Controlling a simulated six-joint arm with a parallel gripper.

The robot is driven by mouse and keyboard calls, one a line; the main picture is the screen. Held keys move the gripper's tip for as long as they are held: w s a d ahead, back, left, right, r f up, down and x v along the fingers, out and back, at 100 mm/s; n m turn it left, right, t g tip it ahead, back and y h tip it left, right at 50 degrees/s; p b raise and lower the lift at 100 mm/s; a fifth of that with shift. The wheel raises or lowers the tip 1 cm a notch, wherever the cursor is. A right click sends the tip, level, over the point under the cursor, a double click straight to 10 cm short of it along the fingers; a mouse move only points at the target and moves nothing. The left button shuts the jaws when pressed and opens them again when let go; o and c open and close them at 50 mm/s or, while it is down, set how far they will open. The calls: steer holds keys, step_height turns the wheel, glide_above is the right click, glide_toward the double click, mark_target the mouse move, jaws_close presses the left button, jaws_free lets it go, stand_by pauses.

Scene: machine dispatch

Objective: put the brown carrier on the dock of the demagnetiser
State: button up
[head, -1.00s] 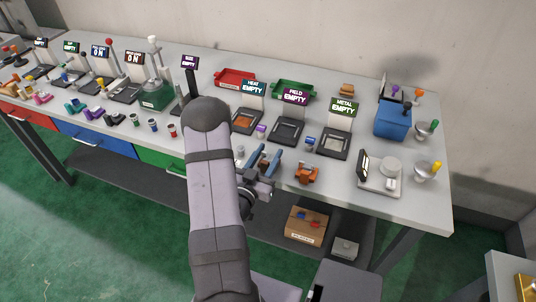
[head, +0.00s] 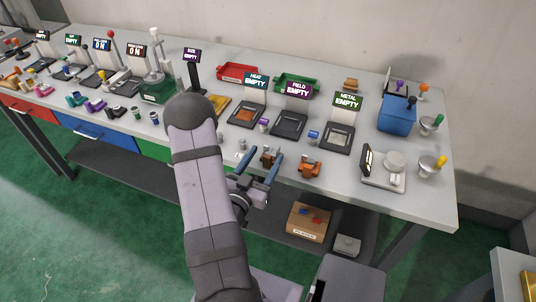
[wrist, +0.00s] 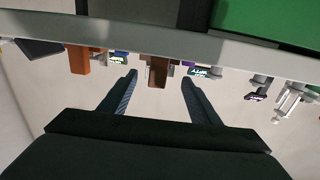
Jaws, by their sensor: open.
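The brown carrier (head: 269,158) stands near the front edge of the bench, left of an orange carrier (head: 310,168). My gripper (head: 266,152) is open at the bench's front edge, its two blue-grey fingers pointing at the brown carrier. In the wrist view the brown carrier (wrist: 157,73) shows between and beyond the fingertips of my gripper (wrist: 158,80), not gripped. The demagnetiser's name is not readable; the machine with the purple FIELD EMPTY sign (head: 297,91) may be it. Its dark dock (head: 288,124) looks empty and lies behind the brown carrier.
HEAT EMPTY (head: 256,80) and METAL EMPTY (head: 347,102) machines flank the FIELD one. Small purple (head: 263,124) and blue (head: 313,136) items stand between the docks. A scale-like device (head: 383,170) stands at the right. The orange carrier is close to my gripper's right.

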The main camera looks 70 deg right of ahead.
mark_target(267, 157)
steer(key=shift+a, duration=0.35)
steer(key=shift+c, duration=0.5)
steer(key=shift+r, duration=0.1)
step_height(267, 157, up, 10)
steer(key=y+p, duration=0.1)
steer(key=p, duration=1.2)
steer(key=f+y, duration=0.1)
steer(key=f, duration=0.1)
steer(key=a+f+y, duration=0.1)
steer(key=f, duration=0.2)
steer(key=a+f+y, duration=0.1)
steer(key=f, duration=0.2)
steer(key=shift+s+a+y+b, duration=0.2)
steer(key=shift+a+y+b, duration=0.1)
steer(key=shift+b, duration=0.1)
steer(key=shift+b+x, duration=0.8)
steer(key=shift+b, duration=0.3)
steer(key=shift+d+f+b, duration=0.1)
steer(key=shift+d+b, duration=0.2)
steer(key=shift+b, duration=0.1)
